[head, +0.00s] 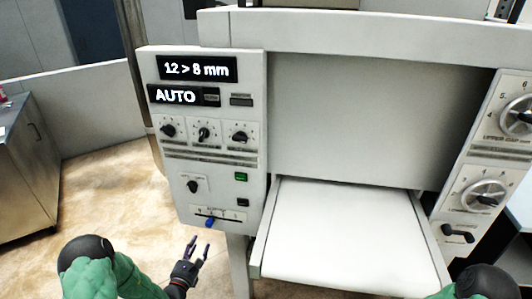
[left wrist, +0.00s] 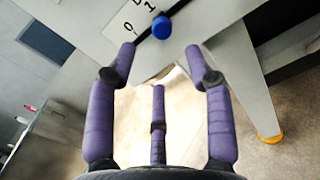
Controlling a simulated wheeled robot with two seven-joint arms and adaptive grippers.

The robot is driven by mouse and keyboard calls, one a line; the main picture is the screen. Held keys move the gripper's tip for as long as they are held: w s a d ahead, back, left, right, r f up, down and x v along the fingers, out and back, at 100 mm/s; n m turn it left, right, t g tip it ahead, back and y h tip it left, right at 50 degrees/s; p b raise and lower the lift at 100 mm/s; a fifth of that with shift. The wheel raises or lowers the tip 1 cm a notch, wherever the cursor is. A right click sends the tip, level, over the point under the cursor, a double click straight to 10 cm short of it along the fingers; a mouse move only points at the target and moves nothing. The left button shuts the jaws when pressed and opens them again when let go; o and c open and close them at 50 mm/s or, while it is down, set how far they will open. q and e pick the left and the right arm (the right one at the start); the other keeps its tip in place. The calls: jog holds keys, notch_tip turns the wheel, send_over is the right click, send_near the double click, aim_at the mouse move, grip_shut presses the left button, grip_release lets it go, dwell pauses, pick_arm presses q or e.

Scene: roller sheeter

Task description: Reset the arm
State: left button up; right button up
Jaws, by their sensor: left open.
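My left gripper (head: 199,245) is open and empty, just below the lower edge of the control panel (head: 172,225) of the roller sheeter. Its purple fingers also show spread in the left wrist view (left wrist: 159,52). A blue lever knob (head: 209,222) sits at the bottom of the panel, just above the fingertips. In the left wrist view the blue knob (left wrist: 161,27) lies beyond the fingertips, near the marks 0 and 1, with the fingers apart from it. My right gripper is outside both views.
The panel's display (head: 197,69) reads "12 > 8 mm", with "AUTO" below it. A white bed (head: 345,235) extends from the sheeter, right of the panel. Dial knobs (head: 487,197) are on the right side panel. A cabinet (head: 25,165) stands at the left, with open floor between.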

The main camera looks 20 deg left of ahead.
pick_arm(q)
jog(key=s+d+f+m+g+h, duration=0.1)
jog(key=d+f+m+g+h, duration=0.2)
jog(key=d, duration=0.4)
jog(key=s+d+f+m+g+h, duration=0.1)
jog(key=s+d+m+h, duration=0.1)
jog(key=d+h, duration=0.35)
jog(key=s+d+f+m+g+h, duration=0.1)
jog(key=d+f+m+g+h, duration=0.15)
jog(key=d, duration=0.65)
jog(key=s+d+f+m+g+h, duration=0.1)
jog(key=s+d+f+m+g, duration=0.3)
jog(key=s, duration=0.4)
jog(key=s+d+f+m+g, duration=0.2)
jog(key=s+d+m+g, duration=0.3)
jog(key=s+d+g, duration=0.15)
jog(key=s+a+f+m+g+y, duration=0.35)
jog(key=s+f+m+y, duration=0.25)
jog(key=s+m, duration=0.35)
jog(key=w+m+t, duration=0.1)
jog(key=m, duration=0.1)
jog(key=w+d+m+t, duration=0.1)
jog(key=w+m, duration=0.1)
jog(key=w+d+m+t, duration=0.1)
jog(key=w+m, duration=0.1)
jog(key=shift+d+f+y, duration=0.25)
jog(key=shift+f+y, duration=0.1)
jog(key=shift+y, duration=0.05)
jog(key=shift+s+a, duration=0.1)
